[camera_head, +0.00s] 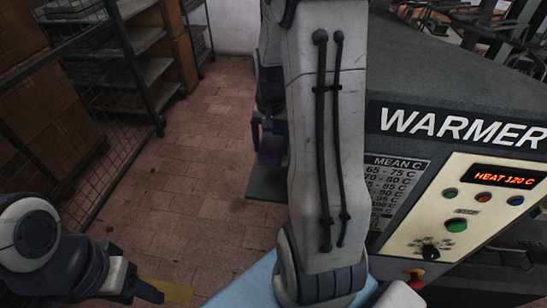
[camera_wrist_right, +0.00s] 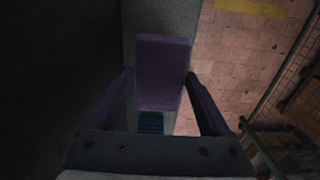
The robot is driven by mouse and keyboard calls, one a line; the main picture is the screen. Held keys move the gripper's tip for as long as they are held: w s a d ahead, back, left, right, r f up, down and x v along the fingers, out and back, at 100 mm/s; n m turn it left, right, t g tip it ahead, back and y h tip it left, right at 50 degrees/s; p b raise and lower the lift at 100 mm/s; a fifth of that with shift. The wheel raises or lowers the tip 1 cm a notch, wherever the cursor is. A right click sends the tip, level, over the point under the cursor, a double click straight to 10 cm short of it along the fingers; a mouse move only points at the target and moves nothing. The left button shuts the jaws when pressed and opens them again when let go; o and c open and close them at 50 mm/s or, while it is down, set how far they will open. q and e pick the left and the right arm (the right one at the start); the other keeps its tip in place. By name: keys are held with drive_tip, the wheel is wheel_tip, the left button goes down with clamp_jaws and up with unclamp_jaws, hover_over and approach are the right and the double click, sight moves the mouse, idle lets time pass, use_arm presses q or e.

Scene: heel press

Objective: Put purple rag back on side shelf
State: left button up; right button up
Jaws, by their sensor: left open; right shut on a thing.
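The purple rag (camera_wrist_right: 162,72) is a flat, block-like piece between the two fingers of my right gripper (camera_wrist_right: 160,78) in the right wrist view. The gripper is shut on it. In the head view the rag (camera_head: 269,155) shows small and dark below the right gripper (camera_head: 268,132), partly hidden by my arm. A grey side shelf (camera_head: 264,184) shows just below the rag, beside the warmer machine. Whether the rag touches the shelf I cannot tell. My left gripper (camera_head: 149,290) is at the lower left, open and empty, far from the rag.
The warmer machine (camera_head: 405,215), with a lit display and knobs, fills the right side. Wire-mesh racks (camera_head: 130,85) stand at the left. A light blue surface (camera_head: 248,292) is at the bottom. The tiled floor (camera_head: 190,170) between is clear.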

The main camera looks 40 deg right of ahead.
sight(272, 147)
wheel_tip(272, 147, down, 3)
wheel_tip(272, 147, down, 3)
drive_tip(key=shift+s+f+p, duration=0.1)
drive_tip(key=shift+s+p, duration=0.05)
drive_tip(key=shift+p, duration=0.6)
drive_tip(key=shift+d+f+p, duration=0.15)
drive_tip(key=shift+p, duration=0.2)
drive_tip(key=shift+s+f, duration=0.1)
drive_tip(key=shift+f, duration=0.2)
drive_tip(key=o, duration=1)
